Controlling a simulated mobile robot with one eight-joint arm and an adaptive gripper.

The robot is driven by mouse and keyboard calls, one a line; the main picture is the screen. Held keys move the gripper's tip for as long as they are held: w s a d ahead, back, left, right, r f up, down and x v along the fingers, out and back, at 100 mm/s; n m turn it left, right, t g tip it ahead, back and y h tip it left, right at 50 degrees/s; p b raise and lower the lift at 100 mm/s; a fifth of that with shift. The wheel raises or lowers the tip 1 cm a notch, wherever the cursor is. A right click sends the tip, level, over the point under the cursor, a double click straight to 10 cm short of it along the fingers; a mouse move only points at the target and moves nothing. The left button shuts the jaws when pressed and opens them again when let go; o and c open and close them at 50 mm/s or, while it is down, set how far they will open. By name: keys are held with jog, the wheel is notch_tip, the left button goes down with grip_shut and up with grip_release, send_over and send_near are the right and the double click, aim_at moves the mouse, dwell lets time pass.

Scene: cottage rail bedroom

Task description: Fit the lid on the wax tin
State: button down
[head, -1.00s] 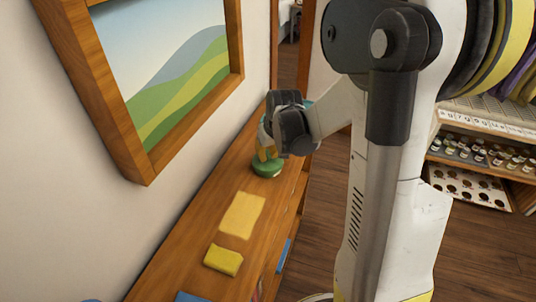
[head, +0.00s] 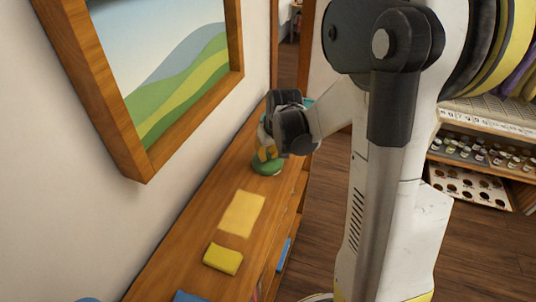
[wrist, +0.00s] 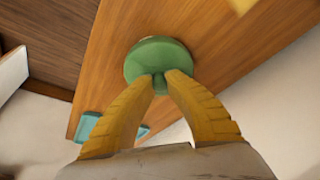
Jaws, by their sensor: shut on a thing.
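The green lid (wrist: 157,60) is round with a small knob. My gripper (wrist: 165,82) has its yellow fingers shut on the knob in the wrist view. In the head view my gripper (head: 266,153) is low over the far part of the wooden shelf top, and the green lid (head: 267,167) shows just under the fingers. A thin pale edge shows past the lid's far rim in the wrist view. The wax tin is otherwise hidden under the lid, so I cannot tell whether the lid is seated or just above it.
A pale yellow sheet (head: 242,214) and a yellow block (head: 222,259) lie nearer on the wooden top (head: 190,245). Teal items (wrist: 88,126) show at its edge in the wrist view. A framed picture (head: 165,75) hangs on the left wall. A paint rack (head: 478,155) stands right.

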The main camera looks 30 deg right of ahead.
jog(key=c, duration=1.4)
grip_release()
jog(key=shift+r, duration=0.1)
jog(key=v, duration=1.2)
jog(key=shift+a, duration=0.1)
jog(key=s+a+t+b, duration=0.1)
jog(key=s+a, duration=0.3)
jog(key=a, duration=0.1)
jog(key=s+a+f+n+t+b, duration=0.1)
jog(key=s+a, duration=0.4)
jog(key=s+a+f+t+b, duration=0.1)
jog(key=s+a, duration=0.3)
jog(key=a, duration=0.1)
jog(key=shift+s, duration=0.3)
